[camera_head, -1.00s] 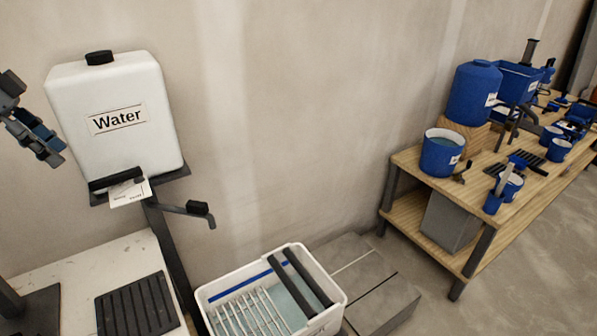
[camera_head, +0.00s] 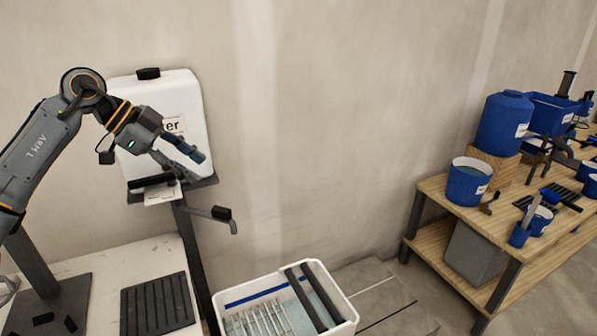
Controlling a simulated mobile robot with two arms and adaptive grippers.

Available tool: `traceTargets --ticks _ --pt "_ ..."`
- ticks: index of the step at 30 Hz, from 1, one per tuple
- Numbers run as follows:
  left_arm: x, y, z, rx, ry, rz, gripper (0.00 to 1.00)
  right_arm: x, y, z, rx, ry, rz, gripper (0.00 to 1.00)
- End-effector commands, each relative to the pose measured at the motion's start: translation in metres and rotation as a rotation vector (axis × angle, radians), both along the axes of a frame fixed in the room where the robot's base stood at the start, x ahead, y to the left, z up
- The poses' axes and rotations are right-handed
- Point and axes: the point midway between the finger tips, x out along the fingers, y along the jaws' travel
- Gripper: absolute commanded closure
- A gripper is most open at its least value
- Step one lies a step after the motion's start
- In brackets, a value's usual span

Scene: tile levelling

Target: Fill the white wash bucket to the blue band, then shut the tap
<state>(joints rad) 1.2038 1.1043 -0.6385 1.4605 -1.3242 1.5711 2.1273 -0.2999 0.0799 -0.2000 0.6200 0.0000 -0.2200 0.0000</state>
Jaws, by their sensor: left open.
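The white wash bucket (camera_head: 341,325) stands at the bottom centre, cut off by the frame edge. A blue band (camera_head: 262,293) runs along its inner wall. Bluish water (camera_head: 303,317) and a slatted rack are inside, with the band showing above the water. My left gripper (camera_head: 193,165) is open and empty in front of the tank, above the tap. It hides part of the label. My right gripper is out of view.
A dark ribbed mat (camera_head: 157,306) lies on the white table (camera_head: 105,268) at lower left. A wooden bench (camera_head: 440,195) at right carries blue buckets and tools. The wall between tank and bench is clear.

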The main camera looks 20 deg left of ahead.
Motion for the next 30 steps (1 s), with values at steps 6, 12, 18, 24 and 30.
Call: traceTargets --ticks 6,12,18,24,30 --pt "0.012 -0.042 -0.008 -0.076 -0.097 -0.097 0.57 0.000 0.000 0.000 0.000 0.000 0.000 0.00" --pt "0.019 -0.082 -0.012 -0.162 -0.196 -0.174 0.57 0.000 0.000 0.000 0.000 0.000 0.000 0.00" --pt "0.024 -0.122 -0.014 -0.267 -0.303 -0.234 0.57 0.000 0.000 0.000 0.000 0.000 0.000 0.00" --pt "0.025 -0.164 -0.013 -0.399 -0.425 -0.267 0.57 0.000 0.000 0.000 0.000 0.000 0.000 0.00" --pt "0.024 -0.196 -0.008 -0.538 -0.548 -0.254 0.57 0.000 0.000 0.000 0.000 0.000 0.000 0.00"
